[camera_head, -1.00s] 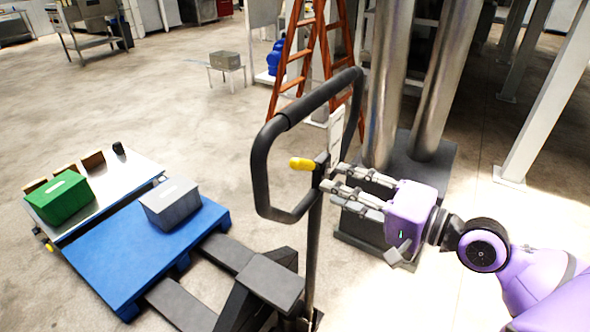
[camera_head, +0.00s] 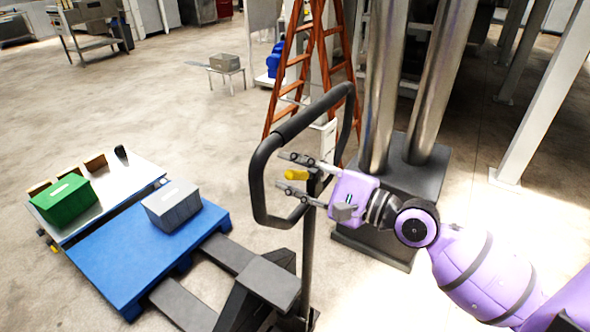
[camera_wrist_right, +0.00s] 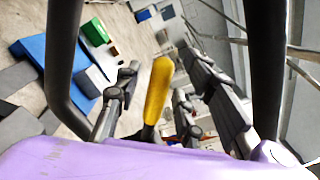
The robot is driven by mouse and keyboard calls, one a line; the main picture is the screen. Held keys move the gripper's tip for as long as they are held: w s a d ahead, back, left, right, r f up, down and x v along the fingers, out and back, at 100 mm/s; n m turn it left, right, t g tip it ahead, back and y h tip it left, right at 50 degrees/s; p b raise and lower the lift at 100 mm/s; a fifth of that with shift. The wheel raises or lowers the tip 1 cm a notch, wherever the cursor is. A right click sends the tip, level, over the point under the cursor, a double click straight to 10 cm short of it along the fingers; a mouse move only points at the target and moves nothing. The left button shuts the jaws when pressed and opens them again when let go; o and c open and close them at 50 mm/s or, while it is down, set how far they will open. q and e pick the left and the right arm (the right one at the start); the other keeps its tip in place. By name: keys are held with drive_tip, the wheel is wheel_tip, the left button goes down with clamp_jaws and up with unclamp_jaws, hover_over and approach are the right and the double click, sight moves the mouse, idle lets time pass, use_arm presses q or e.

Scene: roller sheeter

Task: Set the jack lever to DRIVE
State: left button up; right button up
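The jack lever is a small yellow handle (camera_head: 296,174) on the upright post inside the pallet jack's black loop handle (camera_head: 262,165). My right gripper (camera_head: 288,172) is open, with its fingers reaching through the loop, one above and one below the yellow lever. In the right wrist view the yellow lever (camera_wrist_right: 158,90) stands between the two spread fingers, and I see no clear contact. Its base is partly hidden by the purple gripper body. Any setting marks cannot be read. My left gripper is not in view.
The pallet jack's forks (camera_head: 183,303) run under a blue pallet (camera_head: 110,262) carrying a grey crate (camera_head: 172,205). A green crate (camera_head: 65,199) sits on a low platform at left. A metal column on a dark base (camera_head: 415,177) stands close behind my right arm. An orange ladder (camera_head: 300,70) is behind.

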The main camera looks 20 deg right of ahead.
drive_tip(key=shift+a, duration=0.1)
drive_tip(key=shift+c, duration=0.5)
clamp_jaws()
